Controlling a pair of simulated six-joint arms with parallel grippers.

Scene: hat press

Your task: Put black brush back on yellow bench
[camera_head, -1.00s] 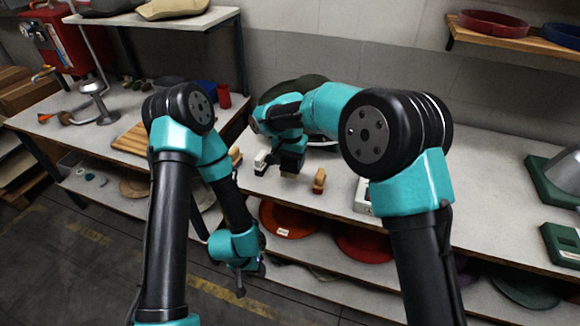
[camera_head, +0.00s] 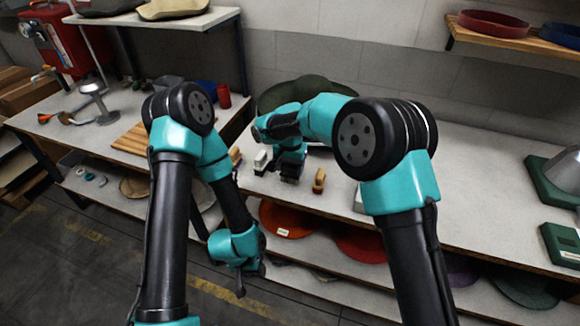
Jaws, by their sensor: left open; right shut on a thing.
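My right gripper (camera_head: 291,172) points down at the white worktop. It is shut on a small dark thing at its tips, which looks like the black brush (camera_head: 291,180); the gripper hides most of it. I cannot tell whether the brush touches the worktop. A white brush (camera_head: 262,158) stands just left of it and a tan brush (camera_head: 319,182) just right. No bench is clearly yellow; a yellowish slatted wooden board (camera_head: 131,139) lies on the left table. My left gripper (camera_head: 240,284) is open and hangs low over the floor, in front of the tables.
Another tan brush (camera_head: 235,156) is partly behind my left arm. A dark green hat (camera_head: 305,93) sits behind my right gripper. Red hats (camera_head: 288,219) lie on the shelf below. Green-based presses (camera_head: 552,190) stand far right. The worktop's right middle is clear.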

